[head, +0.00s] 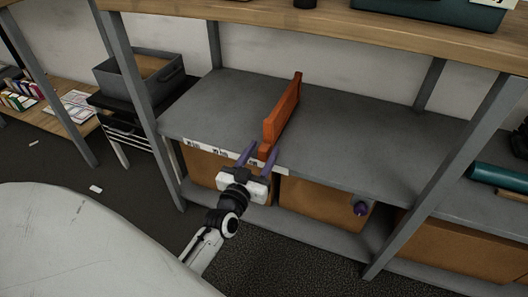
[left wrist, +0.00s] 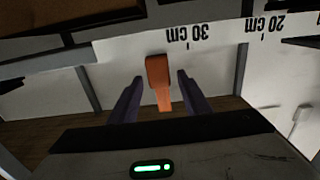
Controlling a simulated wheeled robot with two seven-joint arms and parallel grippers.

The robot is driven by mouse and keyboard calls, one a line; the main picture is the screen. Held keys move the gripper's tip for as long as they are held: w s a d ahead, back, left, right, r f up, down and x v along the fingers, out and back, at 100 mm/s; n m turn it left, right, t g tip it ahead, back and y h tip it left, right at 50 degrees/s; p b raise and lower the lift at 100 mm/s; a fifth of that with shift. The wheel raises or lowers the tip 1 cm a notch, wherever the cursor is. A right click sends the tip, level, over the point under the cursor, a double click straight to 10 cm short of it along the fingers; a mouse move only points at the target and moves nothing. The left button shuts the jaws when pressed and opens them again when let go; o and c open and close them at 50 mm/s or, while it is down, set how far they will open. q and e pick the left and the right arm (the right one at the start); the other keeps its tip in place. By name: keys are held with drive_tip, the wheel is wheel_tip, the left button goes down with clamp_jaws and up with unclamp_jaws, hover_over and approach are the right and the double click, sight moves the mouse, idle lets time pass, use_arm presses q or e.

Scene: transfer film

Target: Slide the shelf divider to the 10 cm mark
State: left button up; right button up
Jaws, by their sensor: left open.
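The orange shelf divider (head: 282,112) stands upright on the grey shelf (head: 346,135), running from front to back. My left gripper (head: 257,152) is at the shelf's front edge, at the divider's front end. In the left wrist view the divider's orange front tab (left wrist: 158,82) lies between the two purple fingers of the left gripper (left wrist: 158,98), with gaps on both sides. The fingers are open. A white scale strip (head: 206,149) runs along the shelf's front edge. In the left wrist view the strip (left wrist: 215,48) reads 30 cm near the divider and 20 cm farther right, upside down.
Cardboard boxes (head: 318,198) stand on the level below, one with a purple knob (head: 360,208). Grey posts (head: 445,180) bound the shelf at both sides. A grey bin (head: 140,75) stands at the left. The shelf surface is clear on both sides of the divider.

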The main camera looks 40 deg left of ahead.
use_arm(q)
drive_tip(key=shift+x, duration=0.9)
use_arm(e)
drive_tip(key=shift+a+f, duration=0.15)
drive_tip(key=shift+f, duration=0.05)
